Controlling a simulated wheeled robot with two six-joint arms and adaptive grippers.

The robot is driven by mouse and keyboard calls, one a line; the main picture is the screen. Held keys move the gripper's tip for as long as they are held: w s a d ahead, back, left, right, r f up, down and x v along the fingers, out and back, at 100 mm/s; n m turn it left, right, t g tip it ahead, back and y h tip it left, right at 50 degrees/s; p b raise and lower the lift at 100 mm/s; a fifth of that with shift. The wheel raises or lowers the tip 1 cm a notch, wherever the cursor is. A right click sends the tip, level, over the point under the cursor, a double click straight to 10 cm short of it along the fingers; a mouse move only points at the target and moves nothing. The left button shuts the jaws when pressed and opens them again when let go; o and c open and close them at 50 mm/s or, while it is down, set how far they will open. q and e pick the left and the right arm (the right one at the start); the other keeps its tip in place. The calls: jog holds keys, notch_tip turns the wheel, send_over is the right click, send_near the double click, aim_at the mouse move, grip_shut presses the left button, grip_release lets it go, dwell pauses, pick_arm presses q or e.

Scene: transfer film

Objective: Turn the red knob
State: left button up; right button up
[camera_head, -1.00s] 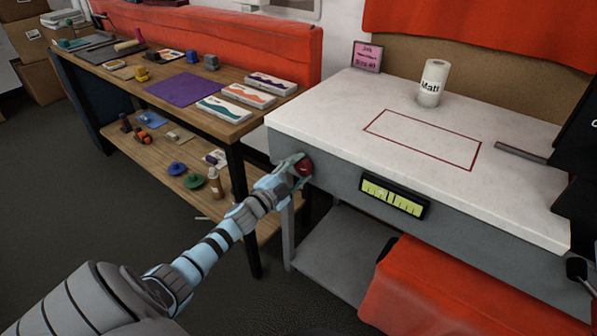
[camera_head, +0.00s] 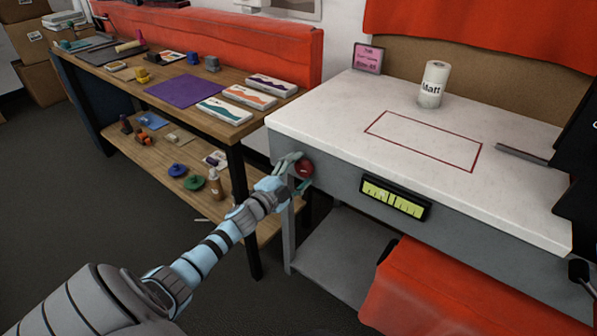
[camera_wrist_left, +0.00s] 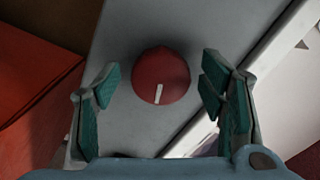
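The red knob (camera_head: 304,168) is on the grey front face of the white-topped press table, near its left corner. In the left wrist view the knob (camera_wrist_left: 161,75) is round with a white mark pointing down and slightly left. My left gripper (camera_head: 294,174) is at the knob. In the left wrist view its fingers (camera_wrist_left: 155,105) are spread wide, one on each side of the knob, with gaps on both sides. It holds nothing. My right gripper is not in view.
A yellow-green gauge (camera_head: 395,198) is on the same front face, right of the knob. A white roll (camera_head: 432,84) stands on the white top (camera_head: 340,110). A wooden workbench (camera_head: 220,128) with film boxes stands at the left. Red cloth (camera_head: 440,295) hangs below the table.

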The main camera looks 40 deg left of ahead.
pick_arm(q)
jog(key=s, duration=1.2)
jog(key=shift+d, duration=0.15)
